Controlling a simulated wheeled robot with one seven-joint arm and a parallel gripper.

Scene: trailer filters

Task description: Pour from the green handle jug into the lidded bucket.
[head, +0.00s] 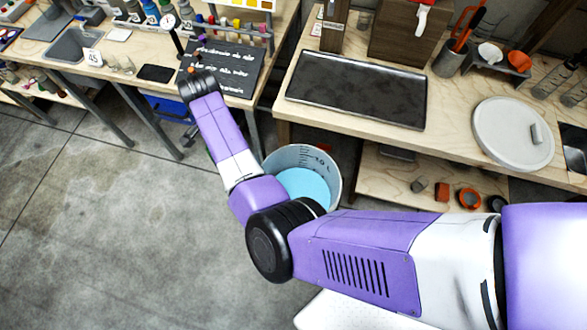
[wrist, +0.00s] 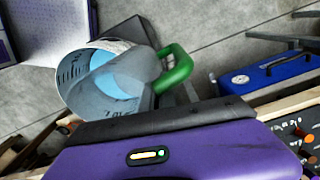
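The green handle jug (wrist: 140,72) shows in the wrist view as a grey, see-through body with a thick green handle. My gripper (wrist: 174,92) appears shut on that handle, though its fingers are mostly hidden. The jug is tilted and overlaps the bucket's mouth in this view. The bucket (wrist: 72,66) is open, pale, with dark scale marks and light blue inside. In the head view the bucket (head: 331,172) stands between the two benches, partly behind my arm. My arm hides the gripper and nearly all of the jug there. A round grey lid (head: 500,140) lies on the right bench.
A dark tray (head: 355,90) lies on the right bench, above a lower shelf with small parts. A blue case (wrist: 268,78) is right of the jug. Open concrete floor is at left.

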